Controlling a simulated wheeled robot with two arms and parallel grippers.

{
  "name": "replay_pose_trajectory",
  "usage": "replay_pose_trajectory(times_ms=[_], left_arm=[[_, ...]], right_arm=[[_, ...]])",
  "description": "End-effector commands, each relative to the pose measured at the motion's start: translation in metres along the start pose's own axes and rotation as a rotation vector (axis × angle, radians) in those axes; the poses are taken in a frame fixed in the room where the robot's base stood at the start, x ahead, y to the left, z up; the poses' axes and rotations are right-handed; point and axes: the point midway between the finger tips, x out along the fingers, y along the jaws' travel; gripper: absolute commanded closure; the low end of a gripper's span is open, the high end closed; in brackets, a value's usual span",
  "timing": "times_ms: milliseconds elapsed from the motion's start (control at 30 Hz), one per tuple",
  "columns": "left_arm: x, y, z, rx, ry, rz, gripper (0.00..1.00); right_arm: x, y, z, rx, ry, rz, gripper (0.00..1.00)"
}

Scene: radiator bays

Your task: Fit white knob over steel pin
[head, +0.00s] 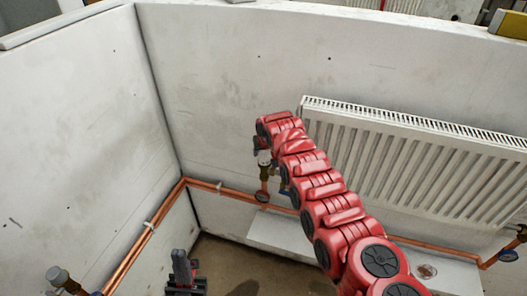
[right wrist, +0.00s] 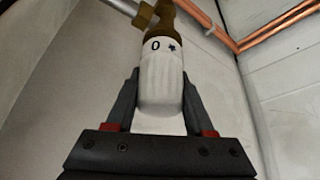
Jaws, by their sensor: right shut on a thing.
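The white knob (right wrist: 161,80), marked with a 0 and a star, is between the fingers of my right gripper (right wrist: 161,74), which is shut on it. Its far end meets a brass valve body (right wrist: 160,20) in the right wrist view; the steel pin is not visible. In the head view my red right arm reaches to the brass valve (head: 265,168) at the radiator's left end, and the arm hides most of the gripper and knob. My left gripper (head: 184,268) is low in the head view, away from the valve, its opening unclear.
The white radiator (head: 425,165) hangs on the back wall, right of my arm. Copper pipes (head: 225,192) run along both walls near the corner. Another brass valve (head: 62,278) is at lower left. A white ledge (head: 275,232) lies below the radiator.

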Motion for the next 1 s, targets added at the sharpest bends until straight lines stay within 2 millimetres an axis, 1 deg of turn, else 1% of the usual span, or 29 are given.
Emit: replay_pose_trajectory(times_ms=[100,533,833,1000], left_arm=[[-0.0025,0.0001,0.0004,0.000,0.000,0.000,1.00],[-0.0025,0.0001,0.0004,0.000,0.000,0.000,1.00],[-0.0093,0.0005,0.0016,0.000,0.000,0.000,1.00],[-0.0095,0.0005,0.0016,0.000,0.000,0.000,1.00]], right_arm=[[0.0024,-0.0001,0.0013,0.000,0.001,0.000,1.00],[0.0023,0.0001,0.0011,0.000,0.001,0.000,1.00],[0.0073,0.0000,0.0039,0.000,0.001,0.000,1.00],[0.0073,0.0001,0.0039,0.000,0.001,0.000,1.00]])
